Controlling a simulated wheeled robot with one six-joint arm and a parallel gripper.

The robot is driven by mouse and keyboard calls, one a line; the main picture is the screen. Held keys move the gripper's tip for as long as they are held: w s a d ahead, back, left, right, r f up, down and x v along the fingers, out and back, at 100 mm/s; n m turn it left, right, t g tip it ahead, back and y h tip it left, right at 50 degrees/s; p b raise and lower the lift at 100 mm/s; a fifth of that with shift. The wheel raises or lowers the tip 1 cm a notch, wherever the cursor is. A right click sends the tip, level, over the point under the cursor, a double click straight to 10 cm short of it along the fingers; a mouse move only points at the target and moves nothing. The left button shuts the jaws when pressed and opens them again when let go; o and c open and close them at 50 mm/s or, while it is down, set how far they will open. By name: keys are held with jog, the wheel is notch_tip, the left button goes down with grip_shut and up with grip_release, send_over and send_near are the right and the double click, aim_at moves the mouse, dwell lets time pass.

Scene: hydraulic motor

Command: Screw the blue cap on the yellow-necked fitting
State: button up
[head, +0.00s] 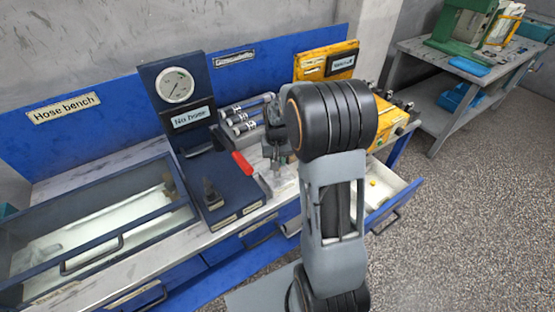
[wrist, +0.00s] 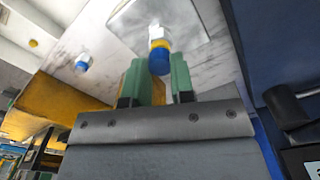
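In the wrist view, the blue cap (wrist: 159,65) lies between the two green fingers of my gripper (wrist: 160,60), which appear closed on its sides. The yellow-necked fitting (wrist: 159,43) is directly in line with the cap, with its yellow ring against the cap's end and a white body behind. Whether the threads are engaged cannot be seen. A second white fitting with a blue end (wrist: 82,62) stands to the left, apart from the fingers. In the head view, my arm hides most of the gripper and the fitting.
An open drawer (head: 402,187) holds a small yellow piece (head: 373,183). A red handle (head: 242,163) is left of my gripper. A gauge stand (head: 176,88), labelled cylinders (head: 243,112) and a yellow unit (head: 395,133) crowd the bench. Open floor lies to the right.

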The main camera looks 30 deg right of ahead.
grip_shut()
jog(key=m, duration=0.5)
jog(key=shift+m, duration=0.4)
jog(key=shift+m, duration=0.7)
jog(key=m, duration=0.3)
jog(key=shift+f+m, duration=0.1)
jog(key=shift+m, duration=0.6)
